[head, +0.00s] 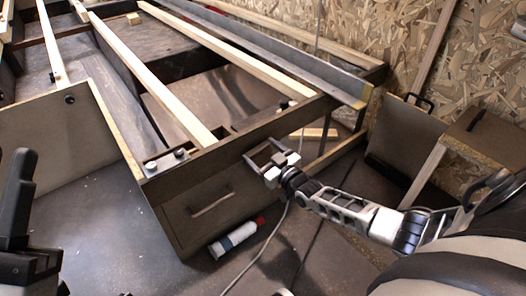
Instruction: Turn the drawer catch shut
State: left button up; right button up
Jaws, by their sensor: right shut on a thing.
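The wooden drawer (185,222) is in the lower middle of the head view, set into the front of a bed frame, with a bar handle (212,201) on its face. It looks pushed in. My right gripper (264,155) is at the frame's front board, up and right of the handle. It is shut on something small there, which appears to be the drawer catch. The jaws hide the catch, so its angle cannot be told. A dark part of my left arm shows at the left edge; its jaws cannot be made out.
A white and red can (237,238) lies on the floor below the drawer, near a pale cable (262,252). Wooden slats (158,82) cross the frame above. Open panels (405,140) stand at the right, by the chipboard wall (390,35).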

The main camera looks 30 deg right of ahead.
jog(key=n+p, duration=0.1)
jog(key=n, duration=0.1)
jog(key=shift+a+n, duration=0.15)
jog(key=shift+n, duration=0.15)
jog(key=shift+f+n, duration=0.1)
jog(key=shift+n, duration=0.8)
jog(key=n, duration=0.2)
jog(key=shift+a+f+n+p, duration=0.15)
jog(key=shift+n+p, duration=0.15)
jog(key=shift+n, duration=0.9)
jog(key=n, duration=0.3)
jog(key=shift+s+a+f+n, duration=0.1)
jog(key=shift+a+f+n, duration=0.05)
jog(key=shift+f+n, duration=0.15)
jog(key=shift+n+b, duration=0.45)
jog(key=shift+n, duration=0.65)
pick_arm(q)
jog(key=shift+w+a+f+n+y, duration=0.1)
jog(key=shift+w+f+n+y, duration=0.2)
jog(key=shift+f+n+y, duration=0.5)
pick_arm(e)
jog(key=shift+f+n, duration=0.1)
jog(key=shift+n, duration=0.7)
pick_arm(q)
jog(key=shift+r, duration=0.3)
